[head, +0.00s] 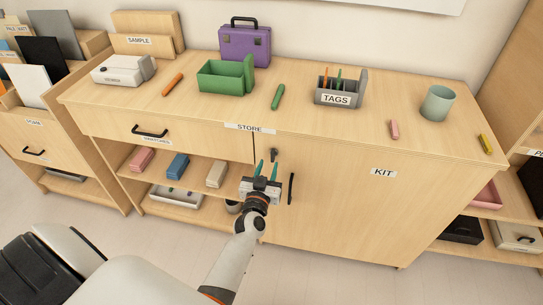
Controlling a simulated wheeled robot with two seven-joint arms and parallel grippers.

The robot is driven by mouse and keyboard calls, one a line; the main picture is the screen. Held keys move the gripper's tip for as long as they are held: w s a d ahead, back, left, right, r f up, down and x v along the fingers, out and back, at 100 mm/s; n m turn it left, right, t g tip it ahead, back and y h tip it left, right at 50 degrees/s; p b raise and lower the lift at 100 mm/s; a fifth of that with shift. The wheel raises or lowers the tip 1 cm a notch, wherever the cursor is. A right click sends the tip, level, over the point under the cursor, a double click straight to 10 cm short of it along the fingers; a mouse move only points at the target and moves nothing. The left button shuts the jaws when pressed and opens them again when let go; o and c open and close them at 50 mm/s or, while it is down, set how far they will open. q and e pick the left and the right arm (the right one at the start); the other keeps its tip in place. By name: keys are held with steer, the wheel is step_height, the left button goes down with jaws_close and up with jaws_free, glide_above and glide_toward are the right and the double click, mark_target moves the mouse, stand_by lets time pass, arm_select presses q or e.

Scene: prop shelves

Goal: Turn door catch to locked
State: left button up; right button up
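The cabinet door (335,205), labelled KIT, is closed flush at the front of the wooden unit. A small dark door catch (274,154) sits near its upper left corner, by the seam; its exact angle is too small to tell. A black vertical handle (291,188) is below it and to the right. My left gripper (267,166) is in front of the seam, with its two teal fingers apart and pointing up toward the catch. The right fingertip appears just below the catch; I cannot tell whether they touch. My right gripper is out of view.
Open shelves left of the door hold a red block (142,160), a blue block (178,166) and a beige block (217,174). Above them is a drawer with a black handle (150,131). Floor in front of the door is clear.

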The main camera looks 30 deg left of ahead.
mark_target(272, 154)
arm_select(q)
steer(key=x, duration=0.5)
steer(key=shift+w+a, duration=0.1)
steer(key=shift+w, duration=0.2)
